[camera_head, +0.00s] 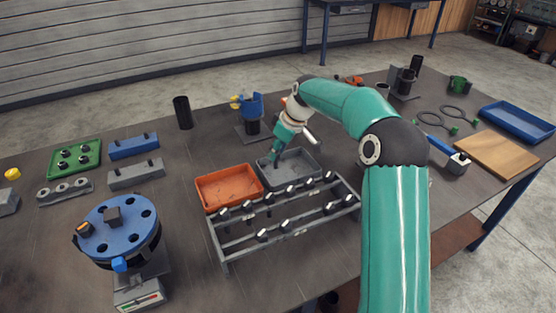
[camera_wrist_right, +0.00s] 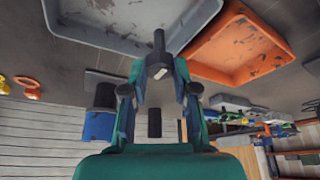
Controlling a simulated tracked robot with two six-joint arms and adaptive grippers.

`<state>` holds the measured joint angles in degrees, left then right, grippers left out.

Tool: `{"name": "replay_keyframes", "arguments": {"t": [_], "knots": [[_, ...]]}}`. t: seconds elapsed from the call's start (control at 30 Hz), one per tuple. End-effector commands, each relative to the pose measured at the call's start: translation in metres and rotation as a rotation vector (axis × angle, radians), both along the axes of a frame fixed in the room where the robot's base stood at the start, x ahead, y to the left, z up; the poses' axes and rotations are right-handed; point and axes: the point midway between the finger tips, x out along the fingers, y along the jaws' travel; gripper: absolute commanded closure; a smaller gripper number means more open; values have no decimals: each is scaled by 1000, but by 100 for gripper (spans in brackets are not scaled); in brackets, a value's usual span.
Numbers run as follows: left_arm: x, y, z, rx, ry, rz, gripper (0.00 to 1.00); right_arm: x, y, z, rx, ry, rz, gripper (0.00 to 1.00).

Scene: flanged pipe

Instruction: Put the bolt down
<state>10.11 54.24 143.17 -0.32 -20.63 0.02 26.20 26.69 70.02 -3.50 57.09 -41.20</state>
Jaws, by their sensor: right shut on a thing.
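My right gripper (camera_head: 277,157) reaches down over the back left part of the grey tray (camera_head: 296,170), close to the orange tray (camera_head: 229,188). In the right wrist view the right gripper (camera_wrist_right: 158,72) is shut on a dark bolt (camera_wrist_right: 158,52), its head between the fingertips and its shank pointing away from the gripper. The grey tray (camera_wrist_right: 125,28) and the orange tray (camera_wrist_right: 238,45) show beyond the bolt. In the head view the bolt is too small to make out. My left gripper is in neither view.
A metal rack (camera_head: 285,215) with several bolts stands in front of the trays. A blue round flange (camera_head: 118,228) with holes stands at the left front. A blue holder (camera_head: 251,110) and a black cylinder (camera_head: 182,112) stand behind. The table between flange and rack is clear.

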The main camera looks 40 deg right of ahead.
Motion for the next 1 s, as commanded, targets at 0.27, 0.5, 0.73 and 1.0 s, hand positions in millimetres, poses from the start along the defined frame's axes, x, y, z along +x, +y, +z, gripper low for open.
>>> {"name": "replay_keyframes", "arguments": {"t": [0.27,0.5,0.73,1.0], "knots": [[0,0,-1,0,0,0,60,-1,0,-34,0,0,-1,100],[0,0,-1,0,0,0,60,-1,0,-35,0,0,-1,100],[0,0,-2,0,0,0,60,-1,0,-37,1,1,-1,48],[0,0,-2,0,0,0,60,-1,0,-36,1,1,0,46]]}}
